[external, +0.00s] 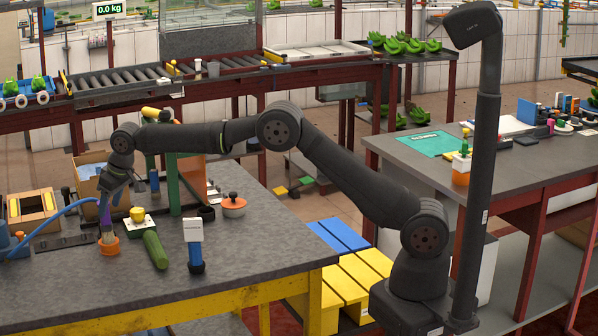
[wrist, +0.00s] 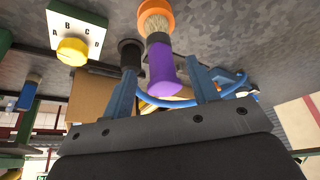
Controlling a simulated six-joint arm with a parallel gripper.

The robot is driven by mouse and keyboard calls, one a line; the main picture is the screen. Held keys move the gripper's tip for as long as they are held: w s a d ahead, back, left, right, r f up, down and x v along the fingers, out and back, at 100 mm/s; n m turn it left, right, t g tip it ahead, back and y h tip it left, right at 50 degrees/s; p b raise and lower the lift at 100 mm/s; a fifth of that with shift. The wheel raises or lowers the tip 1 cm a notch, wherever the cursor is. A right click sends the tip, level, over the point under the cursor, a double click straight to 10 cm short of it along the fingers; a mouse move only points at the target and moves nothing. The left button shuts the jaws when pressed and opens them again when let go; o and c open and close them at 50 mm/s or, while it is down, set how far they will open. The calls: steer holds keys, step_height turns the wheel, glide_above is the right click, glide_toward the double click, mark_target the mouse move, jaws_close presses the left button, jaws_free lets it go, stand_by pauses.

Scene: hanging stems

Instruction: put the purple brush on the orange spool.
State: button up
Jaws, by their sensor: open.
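The purple brush (external: 105,217) stands roughly upright, bristles down, at the orange spool (external: 108,247) on the grey table. In the wrist view the bristles of the brush (wrist: 162,72) meet the top of the orange spool (wrist: 157,8); how deep they sit is hidden. My gripper (external: 111,198) is above, at the upper end of the purple handle. In the wrist view my gripper (wrist: 163,76) is open, with one blue finger on each side of the handle and visible gaps beside it.
A green cylinder (external: 155,250) and a box with a yellow knob (external: 138,220) are close to the right of the spool. A blue-and-white upright item (external: 194,245) and an orange-red round pot (external: 233,206) stand farther right. A blue hose (external: 50,220) lies left. The front right tabletop is clear.

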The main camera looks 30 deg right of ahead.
mark_target(108, 224)
steer(key=v, duration=0.6)
steer(key=shift+r, duration=0.2)
steer(key=shift+f, duration=0.1)
steer(key=x, duration=1.2)
steer(key=shift+r, duration=2)
step_height(108, 224, down, 4)
steer(key=shift+s+d+f, duration=0.1)
steer(key=v, duration=1.1)
